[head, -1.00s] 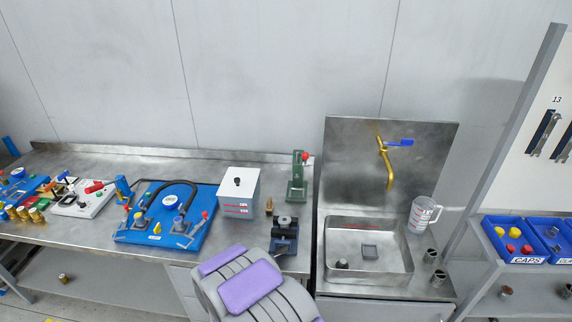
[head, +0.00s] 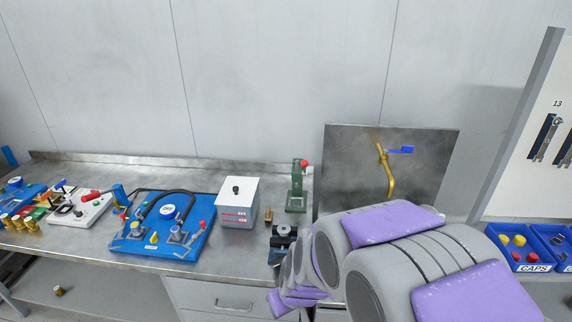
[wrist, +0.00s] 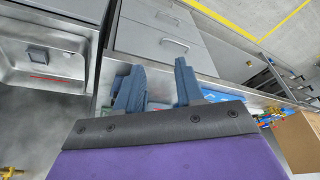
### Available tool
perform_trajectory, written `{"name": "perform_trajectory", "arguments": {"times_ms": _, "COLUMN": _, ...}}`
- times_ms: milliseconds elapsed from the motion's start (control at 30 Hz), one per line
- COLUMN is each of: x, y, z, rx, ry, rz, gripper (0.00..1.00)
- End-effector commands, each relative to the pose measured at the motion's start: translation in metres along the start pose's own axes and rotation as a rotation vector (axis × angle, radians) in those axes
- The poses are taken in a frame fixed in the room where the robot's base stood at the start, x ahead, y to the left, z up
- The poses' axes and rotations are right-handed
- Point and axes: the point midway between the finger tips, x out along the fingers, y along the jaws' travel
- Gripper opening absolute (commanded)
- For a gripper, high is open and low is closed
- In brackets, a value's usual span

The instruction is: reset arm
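My arm, grey with purple pads, fills the lower right of the head view and hides the sink. My gripper (wrist: 160,83) shows in the wrist view as two blue-grey fingers standing apart, with nothing seen held between them. Its fingers are not visible in the head view. In the wrist view the fingers stand in front of the steel bench edge and grey drawers (wrist: 165,40).
A blue pump board (head: 150,240), a white box (head: 238,200), a green press (head: 297,190) and a dark vise (head: 280,240) stand on the steel bench (head: 60,235). A brass tap (head: 385,165) and blue cap bins (head: 520,255) are at the right. The sink (wrist: 45,50) shows in the wrist view.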

Motion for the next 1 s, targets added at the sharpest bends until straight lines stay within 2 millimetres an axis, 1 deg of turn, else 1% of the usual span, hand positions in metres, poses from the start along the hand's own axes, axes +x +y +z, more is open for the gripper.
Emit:
{"name": "perform_trajectory", "arguments": {"times_ms": 33, "x": -0.015, "y": 0.003, "z": 0.011, "rx": 0.033, "ry": -0.017, "rz": -0.008, "gripper": 0.37}}
{"name": "perform_trajectory", "arguments": {"times_ms": 100, "x": -0.034, "y": 0.004, "z": 0.031, "rx": 0.077, "ry": -0.058, "rz": -0.021, "gripper": 0.37}}
{"name": "perform_trajectory", "arguments": {"times_ms": 167, "x": -0.050, "y": 0.004, "z": 0.049, "rx": 0.118, "ry": -0.096, "rz": -0.028, "gripper": 0.37}}
{"name": "perform_trajectory", "arguments": {"times_ms": 300, "x": -0.086, "y": 0.006, "z": 0.096, "rx": 0.215, "ry": -0.190, "rz": -0.025, "gripper": 0.37}}
{"name": "perform_trajectory", "arguments": {"times_ms": 367, "x": -0.101, "y": 0.007, "z": 0.118, "rx": 0.261, "ry": -0.233, "rz": -0.017, "gripper": 0.37}}
{"name": "perform_trajectory", "arguments": {"times_ms": 400, "x": -0.111, "y": 0.007, "z": 0.133, "rx": 0.293, "ry": -0.260, "rz": -0.010, "gripper": 0.37}}
{"name": "perform_trajectory", "arguments": {"times_ms": 500, "x": -0.134, "y": 0.007, "z": 0.169, "rx": 0.370, "ry": -0.327, "rz": 0.016, "gripper": 0.37}}
{"name": "perform_trajectory", "arguments": {"times_ms": 600, "x": -0.151, "y": 0.005, "z": 0.199, "rx": 0.439, "ry": -0.386, "rz": 0.042, "gripper": 0.37}}
{"name": "perform_trajectory", "arguments": {"times_ms": 700, "x": -0.163, "y": 0.003, "z": 0.220, "rx": 0.488, "ry": -0.427, "rz": 0.065, "gripper": 0.37}}
{"name": "perform_trajectory", "arguments": {"times_ms": 800, "x": -0.170, "y": 0.002, "z": 0.232, "rx": 0.516, "ry": -0.451, "rz": 0.079, "gripper": 0.37}}
{"name": "perform_trajectory", "arguments": {"times_ms": 900, "x": -0.173, "y": 0.002, "z": 0.236, "rx": 0.527, "ry": -0.459, "rz": 0.084, "gripper": 0.37}}
{"name": "perform_trajectory", "arguments": {"times_ms": 1000, "x": -0.173, "y": 0.001, "z": 0.236, "rx": 0.527, "ry": -0.460, "rz": 0.084, "gripper": 0.37}}
